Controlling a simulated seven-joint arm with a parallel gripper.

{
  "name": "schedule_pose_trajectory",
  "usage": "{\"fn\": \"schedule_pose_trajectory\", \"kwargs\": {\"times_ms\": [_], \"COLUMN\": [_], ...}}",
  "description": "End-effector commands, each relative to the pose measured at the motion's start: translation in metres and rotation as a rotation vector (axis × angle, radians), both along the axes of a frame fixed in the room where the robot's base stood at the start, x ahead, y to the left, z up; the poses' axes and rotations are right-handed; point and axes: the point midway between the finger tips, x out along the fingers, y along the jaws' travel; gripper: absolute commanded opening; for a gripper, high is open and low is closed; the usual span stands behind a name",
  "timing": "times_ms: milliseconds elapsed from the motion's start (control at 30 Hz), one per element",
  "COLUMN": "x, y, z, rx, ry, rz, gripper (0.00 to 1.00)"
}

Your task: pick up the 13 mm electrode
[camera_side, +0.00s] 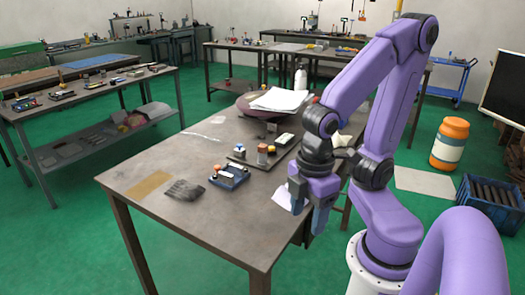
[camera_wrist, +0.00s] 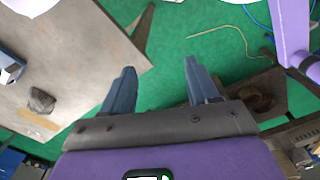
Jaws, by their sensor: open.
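My gripper (camera_side: 309,215) is open and empty, pointing down by the right edge of the worktable. I cannot tell which small part is the 13 mm electrode. The wrist view does not show it clearly.
The worktable (camera_side: 160,165) also holds a dark crumpled cloth (camera_side: 184,190), a tan strip (camera_side: 149,185) and white papers (camera_side: 280,100) on a round brown piece. The table's front left is mostly clear. A blue crate (camera_side: 490,205) and an orange drum (camera_side: 450,143) stand on the floor at right.

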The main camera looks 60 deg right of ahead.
Motion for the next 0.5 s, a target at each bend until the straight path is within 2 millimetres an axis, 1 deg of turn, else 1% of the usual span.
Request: {"fn": "schedule_pose_trajectory", "kwargs": {"times_ms": [67,167,333,500], "x": [0.012,0.039,0.101,0.163], "y": [0.0,-0.004,-0.018,-0.043], "z": [0.0,-0.001,-0.001,-0.001], "rx": [-0.032,-0.109,-0.296,-0.495], "ry": [-0.012,-0.035,-0.063,-0.049], "rz": [0.011,0.043,0.12,0.198], "gripper": [0.6,0.6,0.6,0.6]}}
